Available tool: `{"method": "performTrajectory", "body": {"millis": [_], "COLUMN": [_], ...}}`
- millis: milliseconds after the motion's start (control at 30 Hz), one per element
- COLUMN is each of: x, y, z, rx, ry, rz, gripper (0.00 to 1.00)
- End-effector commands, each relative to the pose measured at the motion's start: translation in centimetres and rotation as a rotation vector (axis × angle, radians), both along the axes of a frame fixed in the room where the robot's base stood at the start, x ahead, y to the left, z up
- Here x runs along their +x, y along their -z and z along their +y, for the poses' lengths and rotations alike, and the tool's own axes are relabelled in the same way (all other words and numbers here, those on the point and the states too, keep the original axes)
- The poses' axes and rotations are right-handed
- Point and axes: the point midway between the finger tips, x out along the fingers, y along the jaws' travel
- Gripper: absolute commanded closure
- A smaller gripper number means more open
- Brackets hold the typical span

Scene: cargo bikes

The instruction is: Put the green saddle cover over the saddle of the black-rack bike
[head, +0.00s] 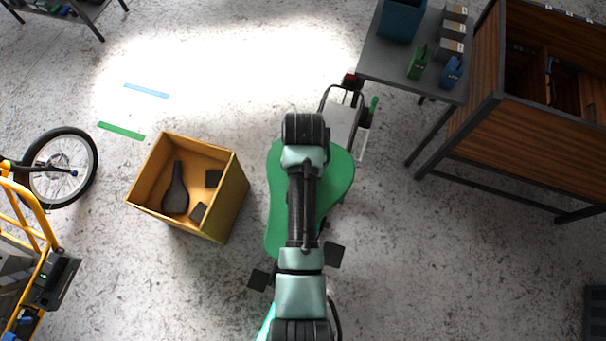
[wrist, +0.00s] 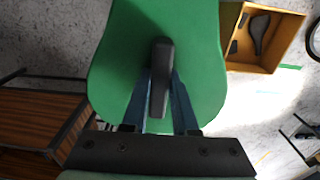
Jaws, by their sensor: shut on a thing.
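The green saddle cover (head: 338,175) is in the middle of the head view, partly behind my arm. In the wrist view the cover (wrist: 205,60) spreads flat and wide below my gripper (wrist: 160,85). The gripper is shut on the dark upright grip tab (wrist: 161,60) at the cover's middle. Under the cover stands a bike; its grey rear part (head: 343,120) with a red lamp and its pedals show around the cover. Its saddle is hidden, so I cannot tell whether the cover touches it. My gripper is hidden by my arm in the head view.
An open yellow wooden box (head: 240,195) holds a dark saddle-shaped thing and small black blocks. A yellow bike (head: 30,235) stands at the left. A grey table (head: 395,65) and a wooden cargo box (head: 540,150) stand at the right. Floor at upper middle is clear.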

Motion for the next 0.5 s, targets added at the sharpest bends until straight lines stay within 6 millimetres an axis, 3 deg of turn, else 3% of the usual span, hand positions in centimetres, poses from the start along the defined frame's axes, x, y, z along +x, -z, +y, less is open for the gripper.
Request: {"method": "performTrajectory", "body": {"millis": [500], "x": [0.1], "y": [2.5], "z": [0.0], "rx": [0.000], "ry": [0.000], "rz": [-0.001], "gripper": [1.00]}}
